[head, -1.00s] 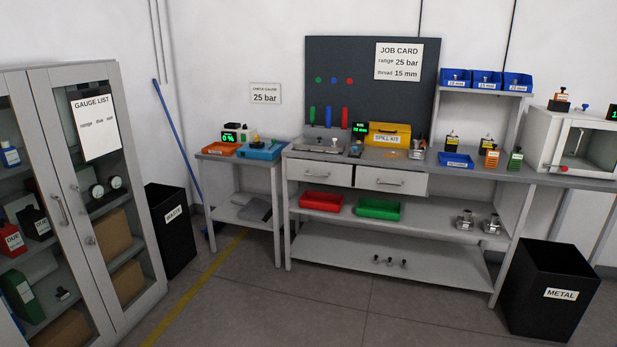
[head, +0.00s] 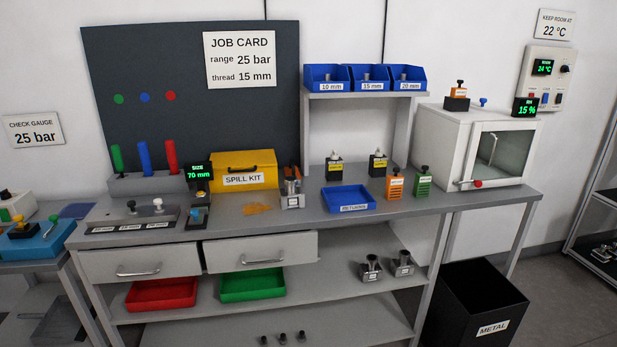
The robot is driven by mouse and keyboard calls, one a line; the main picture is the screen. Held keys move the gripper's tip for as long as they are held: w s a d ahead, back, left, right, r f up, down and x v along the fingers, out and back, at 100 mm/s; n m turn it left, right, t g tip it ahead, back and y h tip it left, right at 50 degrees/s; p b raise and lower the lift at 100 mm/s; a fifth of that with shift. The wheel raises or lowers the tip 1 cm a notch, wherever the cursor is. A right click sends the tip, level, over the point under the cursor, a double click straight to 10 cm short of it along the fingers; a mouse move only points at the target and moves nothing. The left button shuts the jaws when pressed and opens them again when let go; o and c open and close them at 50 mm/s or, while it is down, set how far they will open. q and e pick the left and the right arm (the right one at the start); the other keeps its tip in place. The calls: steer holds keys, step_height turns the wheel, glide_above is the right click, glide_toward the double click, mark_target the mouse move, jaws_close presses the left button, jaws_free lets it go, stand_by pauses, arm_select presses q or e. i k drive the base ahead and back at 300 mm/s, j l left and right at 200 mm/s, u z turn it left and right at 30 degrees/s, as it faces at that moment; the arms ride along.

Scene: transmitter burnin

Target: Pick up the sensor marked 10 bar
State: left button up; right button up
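I cannot make out a 10 bar mark on any part. Two metal fittings, one left (head: 371,268) and one right (head: 403,263), stand on the shelf below. Another metal-bodied part (head: 292,190) stands beside the spill kit. Neither gripper is in view.
The bench (head: 300,222) holds a blue tray (head: 348,208), a yellow spill kit (head: 243,163) and a white glass-doored cabinet (head: 450,140). Blue bins (head: 370,72) sit on the raised shelf. The bench drawers stick out slightly. A black metal bin (head: 480,290) stands at the right.

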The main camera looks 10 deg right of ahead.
mark_target(294, 195)
steer(key=i+l, duration=0.5)
steer(key=i, duration=0.2)
steer(key=i+l+u, duration=0.1)
steer(key=i+l, duration=0.4)
steer(key=i, duration=0.2)
